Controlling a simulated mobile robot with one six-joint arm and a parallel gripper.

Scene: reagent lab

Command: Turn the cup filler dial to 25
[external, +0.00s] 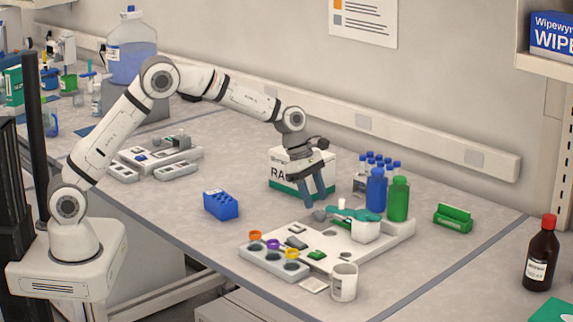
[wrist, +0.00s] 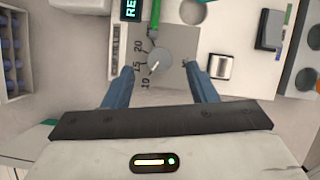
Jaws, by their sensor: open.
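The pointer aims down-left, roughly between 10 and 15. My gripper (wrist: 160,69) is open, one finger on either side of the dial, with visible gaps and no clear contact. In the external view my gripper (external: 317,201) points down over the white station (external: 380,246). The grey dial (external: 320,214) shows small just below the fingertips, beside the green filler part (external: 355,214).
A blue bottle (external: 376,190) and a green bottle (external: 398,199) stand close behind the station. A white box (external: 284,172) is behind my gripper. A white cup (external: 344,282) stands in front. A blue block (external: 221,206) lies to the left, with bare bench around it.

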